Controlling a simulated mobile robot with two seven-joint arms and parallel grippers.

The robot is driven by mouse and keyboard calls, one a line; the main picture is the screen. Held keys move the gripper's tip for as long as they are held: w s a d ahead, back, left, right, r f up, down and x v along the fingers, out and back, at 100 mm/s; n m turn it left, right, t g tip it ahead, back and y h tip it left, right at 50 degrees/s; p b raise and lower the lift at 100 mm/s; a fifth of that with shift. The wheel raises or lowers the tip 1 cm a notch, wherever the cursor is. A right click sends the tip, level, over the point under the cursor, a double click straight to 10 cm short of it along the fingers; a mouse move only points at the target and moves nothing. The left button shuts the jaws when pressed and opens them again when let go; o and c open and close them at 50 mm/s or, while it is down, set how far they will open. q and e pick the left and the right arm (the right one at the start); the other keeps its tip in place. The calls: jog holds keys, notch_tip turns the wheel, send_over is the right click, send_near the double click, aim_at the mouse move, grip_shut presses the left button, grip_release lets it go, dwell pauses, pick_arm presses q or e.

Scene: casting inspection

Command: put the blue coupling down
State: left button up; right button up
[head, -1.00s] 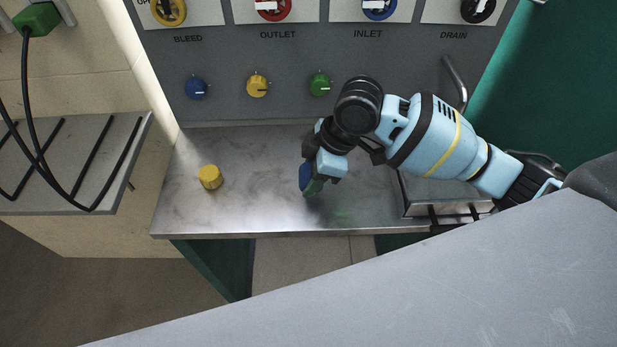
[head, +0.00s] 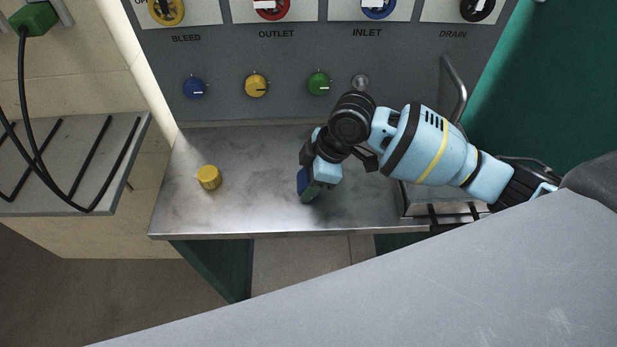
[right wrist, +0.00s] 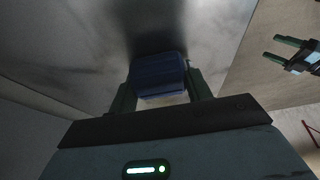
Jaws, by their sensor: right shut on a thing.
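The blue coupling (right wrist: 158,76) sits between the two fingers of my right gripper (right wrist: 160,92) in the right wrist view. In the head view my right gripper (head: 309,190) points down over the metal shelf (head: 250,205), with a bit of the blue coupling (head: 302,180) showing at its left side. My right gripper is shut on the coupling. It is low over the shelf; I cannot tell whether the coupling touches the metal. My left gripper is not in the head view.
A yellow coupling (head: 208,177) stands on the shelf to the left. A panel (head: 300,60) with coloured knobs and labelled valves rises behind. A metal box (head: 415,203) sits at the shelf's right end. The shelf between the yellow coupling and my gripper is clear.

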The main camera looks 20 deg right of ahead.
jog(key=o, duration=1)
jog(key=shift+c, duration=0.2)
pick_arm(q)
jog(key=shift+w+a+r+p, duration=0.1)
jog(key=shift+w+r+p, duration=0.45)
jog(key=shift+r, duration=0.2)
pick_arm(e)
jog(key=v, duration=1.2)
jog(key=shift+r, duration=0.1)
